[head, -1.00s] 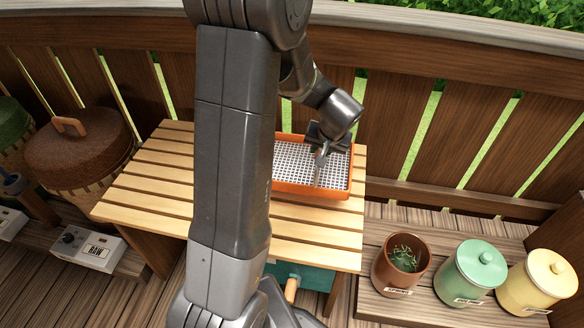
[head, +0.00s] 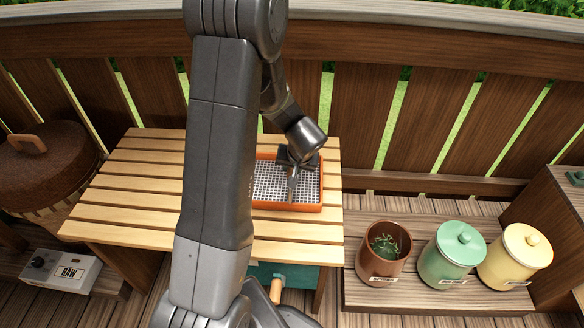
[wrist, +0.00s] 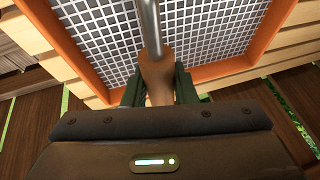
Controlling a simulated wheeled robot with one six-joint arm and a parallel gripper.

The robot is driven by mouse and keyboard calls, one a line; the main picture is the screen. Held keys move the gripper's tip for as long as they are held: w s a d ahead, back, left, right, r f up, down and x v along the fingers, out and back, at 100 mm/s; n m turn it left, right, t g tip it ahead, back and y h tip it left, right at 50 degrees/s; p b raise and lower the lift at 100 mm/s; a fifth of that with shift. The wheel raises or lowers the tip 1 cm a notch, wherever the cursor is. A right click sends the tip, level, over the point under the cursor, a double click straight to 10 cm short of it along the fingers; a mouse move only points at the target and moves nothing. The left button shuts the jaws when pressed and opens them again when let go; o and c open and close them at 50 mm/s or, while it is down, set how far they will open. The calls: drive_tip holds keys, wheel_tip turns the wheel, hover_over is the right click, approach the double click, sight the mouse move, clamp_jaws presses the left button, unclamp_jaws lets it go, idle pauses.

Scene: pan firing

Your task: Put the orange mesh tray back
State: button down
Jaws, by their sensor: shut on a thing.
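The orange mesh tray (head: 316,208) lies on the slatted wooden table (head: 140,185), near its right end. It has an orange rim and a pale mesh floor; its left part is hidden behind my arm in the head view. My gripper (head: 294,165) is above the tray. In the wrist view my gripper (wrist: 160,90) is shut on the brown handle of a metal-shafted tool (wrist: 156,72). The shaft reaches out over the mesh. The tool's far end is out of the wrist view, and I cannot tell whether it touches the mesh. The tray's orange rim (wrist: 225,68) also shows there.
A brown pot (head: 383,255), a green lidded jar (head: 452,258) and a yellow lidded jar (head: 513,258) stand on a low bench at right. A wooden fence runs behind.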

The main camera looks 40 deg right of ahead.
drive_tip(key=c, duration=1.6)
unclamp_jaws()
drive_tip(key=shift+f, duration=0.1)
drive_tip(key=o, duration=0.4)
drive_tip(key=shift+o, duration=0.2)
drive_tip(key=p+v, duration=0.1)
drive_tip(key=v, duration=1.1)
